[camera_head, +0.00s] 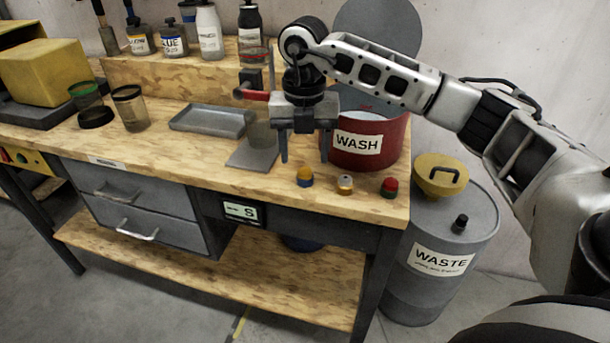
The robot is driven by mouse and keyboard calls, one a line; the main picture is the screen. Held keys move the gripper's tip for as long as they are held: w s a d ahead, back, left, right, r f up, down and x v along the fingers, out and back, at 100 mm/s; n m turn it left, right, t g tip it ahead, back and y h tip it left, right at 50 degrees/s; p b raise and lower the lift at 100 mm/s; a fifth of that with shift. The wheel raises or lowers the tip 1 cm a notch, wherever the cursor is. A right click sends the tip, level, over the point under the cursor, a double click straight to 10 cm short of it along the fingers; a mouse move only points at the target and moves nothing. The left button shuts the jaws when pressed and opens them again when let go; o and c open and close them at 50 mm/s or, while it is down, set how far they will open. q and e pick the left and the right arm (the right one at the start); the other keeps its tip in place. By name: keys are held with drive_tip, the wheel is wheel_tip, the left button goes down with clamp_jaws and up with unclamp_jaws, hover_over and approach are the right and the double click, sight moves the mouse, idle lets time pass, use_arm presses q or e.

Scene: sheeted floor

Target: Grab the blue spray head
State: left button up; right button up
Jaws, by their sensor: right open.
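Three small spray heads stand in a row along the front edge of the wooden bench. The left one has a blue lower part and a yellow-orange top; this blue spray head (305,178) is upright. The middle one is a silver and yellow spray head (345,184). The right one is a red and dark green spray head (389,187). My right gripper (304,160) points down with its fingers apart and empty. In the picture its fingertips are just above the blue spray head, one to either side; the exact height gap is hard to tell. My left gripper is out of view.
A red WASH bucket (386,143) with its lid up stands close behind the right gripper. A grey scale-like stand (252,158) is left of it, with a grey tray (208,121) farther left. A WASTE drum (435,262) stands beside the bench. The front-left bench top is clear.

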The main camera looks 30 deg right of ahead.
sight(305, 170)
drive_tip(key=shift+w+d+f+p, duration=0.15)
drive_tip(key=shift+f+p, duration=0.15)
drive_tip(key=shift+f, duration=1.1)
drive_tip(key=shift+w+d+f+p, duration=0.15)
drive_tip(key=shift+f+p, duration=0.1)
drive_tip(key=shift+f, duration=1.1)
drive_tip(key=c, duration=1.1)
